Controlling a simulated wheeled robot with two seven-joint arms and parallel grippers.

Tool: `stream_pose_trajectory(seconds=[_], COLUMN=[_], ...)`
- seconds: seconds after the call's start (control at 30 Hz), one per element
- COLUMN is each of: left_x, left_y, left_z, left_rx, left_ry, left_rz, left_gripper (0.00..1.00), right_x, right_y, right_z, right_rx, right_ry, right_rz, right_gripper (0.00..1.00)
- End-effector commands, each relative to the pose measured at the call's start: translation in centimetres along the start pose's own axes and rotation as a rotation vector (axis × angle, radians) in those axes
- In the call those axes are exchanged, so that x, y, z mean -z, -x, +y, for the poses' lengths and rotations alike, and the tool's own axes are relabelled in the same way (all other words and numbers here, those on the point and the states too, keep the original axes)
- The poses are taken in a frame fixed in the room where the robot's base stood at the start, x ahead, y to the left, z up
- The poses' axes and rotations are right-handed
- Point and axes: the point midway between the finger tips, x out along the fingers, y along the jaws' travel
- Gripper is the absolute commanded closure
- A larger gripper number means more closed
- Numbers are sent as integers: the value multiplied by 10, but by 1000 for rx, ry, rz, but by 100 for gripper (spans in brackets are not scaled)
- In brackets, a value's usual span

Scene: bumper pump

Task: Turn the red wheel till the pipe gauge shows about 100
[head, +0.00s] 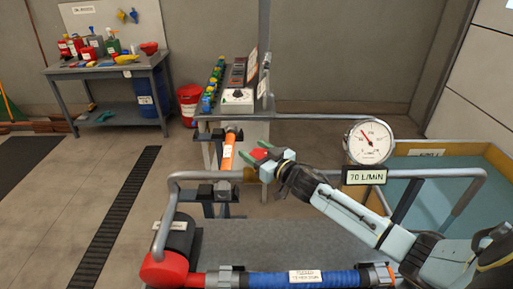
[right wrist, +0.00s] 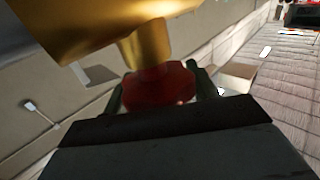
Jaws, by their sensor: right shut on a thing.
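The red wheel (head: 260,154) sits on a brass valve on the pipe in the middle of the head view. My right gripper (head: 266,162) reaches it from the right and is shut on the wheel, one green-tipped finger on either side. In the right wrist view the red wheel (right wrist: 160,86) lies between the fingers, below the brass valve body (right wrist: 130,35). The round pipe gauge (head: 368,142) stands right of the gripper, its needle pointing to the upper left. A display under it reads 70 L/MIN (head: 365,176). My left gripper is not in view.
Grey pipe rails (head: 190,175) run around the valve. A red and black pump (head: 170,255) and a blue hose (head: 320,279) lie in front. A blue tank (head: 430,200) is at right. A control panel (head: 238,95) and a workbench (head: 105,70) stand behind.

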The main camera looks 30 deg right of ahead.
Motion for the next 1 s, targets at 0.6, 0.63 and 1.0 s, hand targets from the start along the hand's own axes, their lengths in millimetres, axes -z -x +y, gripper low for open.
stream_pose_trajectory(seconds=[0.6, 0.63, 1.0], left_x=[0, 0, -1], left_y=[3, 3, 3], left_z=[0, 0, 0], left_rx=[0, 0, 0], left_ry=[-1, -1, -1], left_rz=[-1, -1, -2], left_gripper=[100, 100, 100], right_x=[0, 0, 0], right_y=[0, 0, 0], right_z=[0, 0, -1], right_rx=[42, 42, 42], right_ry=[2, 2, 0], right_rz=[0, 0, 0], right_gripper=[65, 39, 20])
